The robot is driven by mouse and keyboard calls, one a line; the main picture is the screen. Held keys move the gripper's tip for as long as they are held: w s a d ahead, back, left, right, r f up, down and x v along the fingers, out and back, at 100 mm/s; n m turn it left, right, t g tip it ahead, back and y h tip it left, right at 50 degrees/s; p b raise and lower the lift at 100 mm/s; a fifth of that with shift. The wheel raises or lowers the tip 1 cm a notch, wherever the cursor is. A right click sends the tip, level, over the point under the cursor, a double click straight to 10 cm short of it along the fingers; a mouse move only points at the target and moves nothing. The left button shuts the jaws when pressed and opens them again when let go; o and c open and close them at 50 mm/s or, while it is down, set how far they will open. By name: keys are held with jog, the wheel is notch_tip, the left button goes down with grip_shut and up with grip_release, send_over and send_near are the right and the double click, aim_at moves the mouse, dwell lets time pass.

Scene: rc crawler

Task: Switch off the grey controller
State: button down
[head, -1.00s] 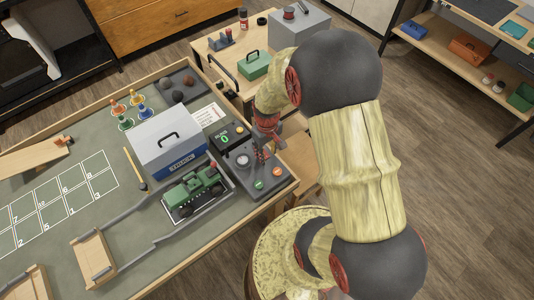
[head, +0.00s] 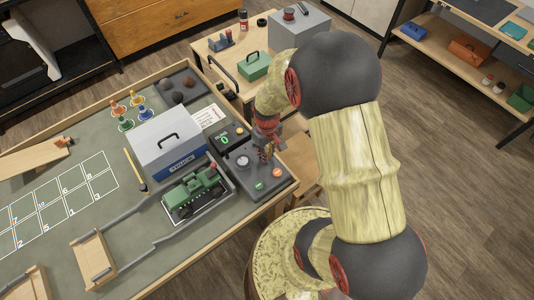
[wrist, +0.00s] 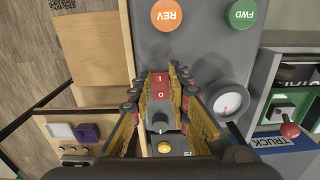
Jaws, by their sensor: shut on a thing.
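The grey controller (head: 262,178) sits at the right edge of the workbench, with an orange and a green button on top. In the wrist view its panel (wrist: 205,55) shows the orange REV button (wrist: 167,15), the green FWD button (wrist: 247,14) and a round dial (wrist: 229,101). A red switch (wrist: 161,88) with white marks lies between my fingertips. My gripper (wrist: 160,78) reaches down over the panel with its fingers closed in around the switch. My gripper (head: 267,152) also shows in the head view, where my wrist partly hides the controller. The switch's position is unclear.
A green crawler (head: 193,192) stands in a tray left of the controller. A grey box labelled TRUCK (head: 166,146) is behind it. A dark unit with a green display (head: 226,138) adjoins the controller. A side table with a green toolbox (head: 254,65) stands behind.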

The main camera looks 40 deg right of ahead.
jog(key=shift+w+r+g+p, duration=0.1)
jog(key=shift+g+p, duration=0.2)
jog(key=shift+p, duration=0.15)
jog(key=shift+w+g+p, duration=0.3)
jog(key=shift+g+p, duration=0.7)
jog(key=shift+g, duration=0.1)
jog(key=c, duration=1.7)
grip_release()
jog(key=shift+r, duration=0.1)
jog(key=v, duration=1.2)
jog(key=shift+w+a, duration=0.1)
